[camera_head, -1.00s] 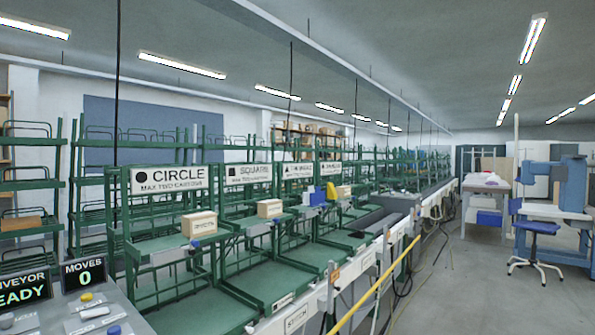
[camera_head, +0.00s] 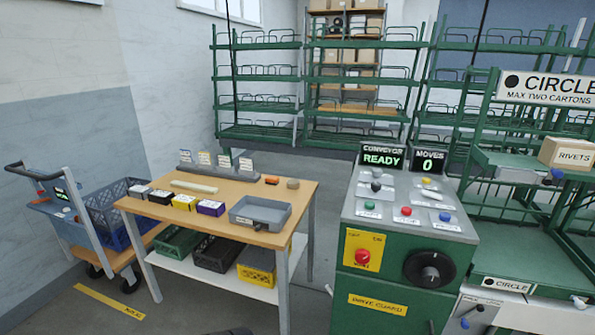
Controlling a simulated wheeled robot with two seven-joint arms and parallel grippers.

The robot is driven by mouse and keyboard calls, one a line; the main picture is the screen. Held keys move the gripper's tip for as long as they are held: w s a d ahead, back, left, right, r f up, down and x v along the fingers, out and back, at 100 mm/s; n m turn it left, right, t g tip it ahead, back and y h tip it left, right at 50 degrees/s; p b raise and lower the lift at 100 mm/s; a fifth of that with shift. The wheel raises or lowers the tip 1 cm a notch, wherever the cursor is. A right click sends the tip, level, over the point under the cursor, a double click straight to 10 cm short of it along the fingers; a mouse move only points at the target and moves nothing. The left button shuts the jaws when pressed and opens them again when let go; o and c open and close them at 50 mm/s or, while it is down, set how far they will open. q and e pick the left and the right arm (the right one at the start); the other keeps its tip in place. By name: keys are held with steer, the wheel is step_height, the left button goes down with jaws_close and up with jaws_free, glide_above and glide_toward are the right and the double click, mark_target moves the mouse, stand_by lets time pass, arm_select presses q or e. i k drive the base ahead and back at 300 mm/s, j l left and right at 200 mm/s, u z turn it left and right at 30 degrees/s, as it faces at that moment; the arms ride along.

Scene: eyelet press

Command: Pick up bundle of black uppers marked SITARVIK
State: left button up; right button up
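A row of small block-like bundles lies along the front left edge of a wooden-topped table. Two at the left end are dark with pale tops, the left dark bundle (camera_head: 138,191) and the right dark bundle (camera_head: 161,196). Beside them are a yellow bundle (camera_head: 184,202) and a purple bundle (camera_head: 210,208). Their markings are too small to read, so I cannot tell which one says SITARVIK. Neither of my grippers is in view.
The table (camera_head: 245,190) also holds a grey tray (camera_head: 260,212) and a rack of cards (camera_head: 215,170). Crates sit on its lower shelf. A blue cart (camera_head: 75,220) stands left, a green control console (camera_head: 400,245) right. Green shelving (camera_head: 255,103) stands behind.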

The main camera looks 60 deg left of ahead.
mark_target(160, 196)
steer(key=k+j+u, duration=0.1)
steer(key=u, duration=2.9)
steer(key=i+j+z, duration=0.15)
steer(key=z, duration=0.25)
steer(key=i+j+z, duration=0.1)
steer(key=z, duration=0.3)
